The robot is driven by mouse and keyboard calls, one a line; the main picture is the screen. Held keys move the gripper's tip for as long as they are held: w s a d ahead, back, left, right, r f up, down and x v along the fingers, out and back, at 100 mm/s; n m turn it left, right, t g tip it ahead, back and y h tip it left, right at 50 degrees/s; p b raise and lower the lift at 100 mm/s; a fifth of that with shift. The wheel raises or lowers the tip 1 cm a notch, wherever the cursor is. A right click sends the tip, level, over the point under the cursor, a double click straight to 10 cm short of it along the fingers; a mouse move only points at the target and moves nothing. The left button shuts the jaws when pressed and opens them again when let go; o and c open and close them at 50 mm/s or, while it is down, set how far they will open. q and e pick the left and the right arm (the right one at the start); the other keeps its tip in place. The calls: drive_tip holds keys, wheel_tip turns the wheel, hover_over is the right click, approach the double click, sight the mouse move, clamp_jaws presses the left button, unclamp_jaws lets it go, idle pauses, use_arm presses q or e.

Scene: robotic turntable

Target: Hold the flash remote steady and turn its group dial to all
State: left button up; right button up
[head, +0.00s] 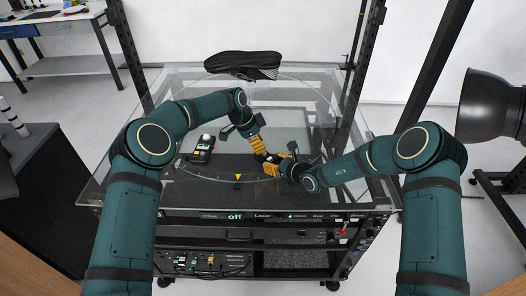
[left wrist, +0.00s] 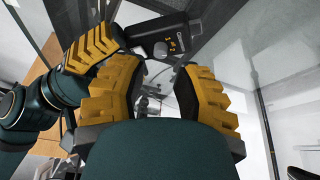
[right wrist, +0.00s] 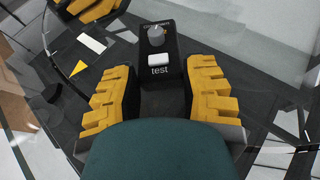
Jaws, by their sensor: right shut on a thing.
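The flash remote (right wrist: 159,53) is a small black box with a round grey dial (right wrist: 156,32) and a white button above the word "test". In the right wrist view it stands between the fingers of my right gripper (right wrist: 160,80), which is shut on it above the turntable. In the left wrist view the remote (left wrist: 160,38) lies just beyond the fingertips of my left gripper (left wrist: 161,72), which is open with a clear gap. In the head view both grippers meet near the middle, and their fingers mostly hide the remote. The dial's setting is too small to read.
A black shoe (head: 243,65) lies at the back of the glass turntable (head: 300,92). A lamp (head: 490,105) stands at the right, and dark frame posts flank the table.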

sight(264, 153)
use_arm(q)
drive_tip(key=shift+x, duration=2.2)
clamp_jaws()
